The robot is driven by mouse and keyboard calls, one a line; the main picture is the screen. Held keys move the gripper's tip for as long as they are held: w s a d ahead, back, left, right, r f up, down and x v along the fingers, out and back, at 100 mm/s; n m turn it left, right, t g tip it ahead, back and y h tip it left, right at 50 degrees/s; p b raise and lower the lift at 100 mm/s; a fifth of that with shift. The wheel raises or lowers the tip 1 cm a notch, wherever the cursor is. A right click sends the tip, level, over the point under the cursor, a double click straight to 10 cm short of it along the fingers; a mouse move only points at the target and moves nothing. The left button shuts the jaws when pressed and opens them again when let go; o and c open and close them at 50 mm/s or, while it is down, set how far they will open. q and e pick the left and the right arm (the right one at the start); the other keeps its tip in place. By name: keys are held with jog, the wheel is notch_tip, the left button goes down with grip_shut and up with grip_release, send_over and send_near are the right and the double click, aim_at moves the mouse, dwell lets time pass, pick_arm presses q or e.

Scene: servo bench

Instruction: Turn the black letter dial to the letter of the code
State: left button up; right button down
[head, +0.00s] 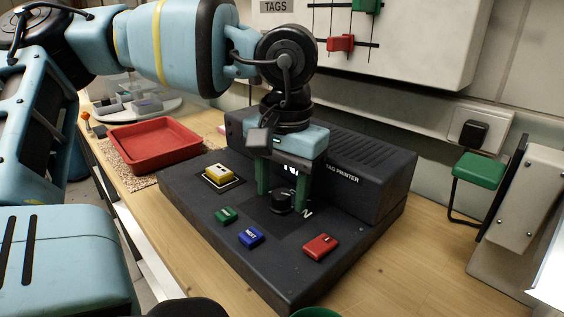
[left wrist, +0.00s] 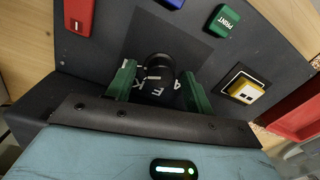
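The black letter dial (head: 283,203) sits on the dark top of the tag printer (head: 365,190). In the left wrist view the dial (left wrist: 159,70) shows a pale mark on its side, with white letters, F and K among them, on the panel around it. My left gripper (head: 283,194) points down over the dial, its green fingers apart on either side of it. In the left wrist view the gripper (left wrist: 158,85) shows gaps between the fingers and the dial. A small lit display behind the fingers is mostly hidden, and I cannot read a code. My right gripper is not in view.
The panel carries a yellow button (head: 219,173), a green PRINT button (head: 225,215), a blue button (head: 251,237) and a red switch (head: 321,246). A red tray (head: 154,146) lies to the left. Bench front right is clear.

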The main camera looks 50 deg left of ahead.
aim_at(284, 195)
pick_arm(q)
jog(key=shift+w+d+r+p, duration=0.1)
jog(key=shift+r+p, duration=0.2)
jog(key=shift+r, duration=1.65)
jog(key=shift+d+r+p, duration=0.1)
jog(key=shift+r+p, duration=0.15)
jog(key=shift+r, duration=1.7)
